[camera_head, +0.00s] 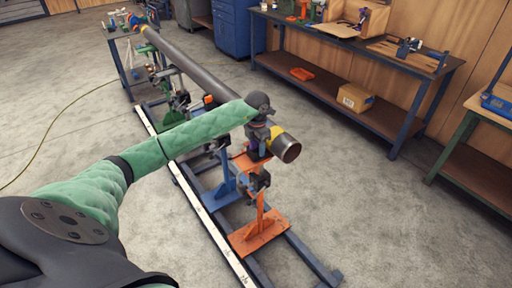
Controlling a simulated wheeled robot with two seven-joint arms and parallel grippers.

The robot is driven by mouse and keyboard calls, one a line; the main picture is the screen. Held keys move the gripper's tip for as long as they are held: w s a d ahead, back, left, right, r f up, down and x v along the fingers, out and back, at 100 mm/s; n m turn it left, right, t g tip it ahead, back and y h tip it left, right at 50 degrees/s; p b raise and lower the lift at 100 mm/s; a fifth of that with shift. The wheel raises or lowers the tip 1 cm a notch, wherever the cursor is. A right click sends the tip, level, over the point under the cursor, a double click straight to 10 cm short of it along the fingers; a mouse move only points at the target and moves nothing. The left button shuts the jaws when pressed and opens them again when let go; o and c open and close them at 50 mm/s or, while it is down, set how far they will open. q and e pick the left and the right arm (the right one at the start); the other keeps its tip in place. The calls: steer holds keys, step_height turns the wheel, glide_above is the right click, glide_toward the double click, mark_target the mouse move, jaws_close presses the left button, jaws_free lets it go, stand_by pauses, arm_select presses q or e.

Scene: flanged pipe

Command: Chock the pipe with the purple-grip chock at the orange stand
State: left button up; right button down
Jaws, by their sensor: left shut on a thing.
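The long grey pipe (195,67) runs from the far left to its open near end, which has a yellow patch around it. The orange stand (261,222) is under that near end, with its base on the rail frame. My left arm reaches across the pipe, and my left gripper (258,138) points down beside the pipe at the orange stand's head. It is shut on a small dark purple piece (254,154), which looks like the purple-grip chock. The gripper hides most of it, and I cannot tell whether it touches the pipe. My right gripper is out of view.
A blue stand (224,188) is just behind the orange one. The rail frame (315,262) lies on the floor. A workbench with a cardboard box (355,97) on its lower shelf stands at the back right. The floor right of the pipe is clear.

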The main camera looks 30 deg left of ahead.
arm_select(q)
steer(key=shift+w+d, duration=0.15)
steer(key=shift+w, duration=0.2)
steer(key=o, duration=1.2)
steer(key=shift+c, duration=0.2)
steer(key=shift+r, duration=0.1)
steer(key=shift+s+a+r+p, duration=0.1)
steer(key=shift+s+r+p, duration=0.1)
steer(key=shift+r, duration=0.95)
steer(key=shift+s+a+r+p, duration=0.15)
steer(key=shift+r+p, duration=0.1)
steer(key=shift+r, duration=0.85)
steer(key=shift+s+d+r+p, duration=0.1)
steer(key=shift+s+r+p, duration=0.1)
steer(key=shift+r, duration=0.95)
steer(key=shift+w, duration=0.1)
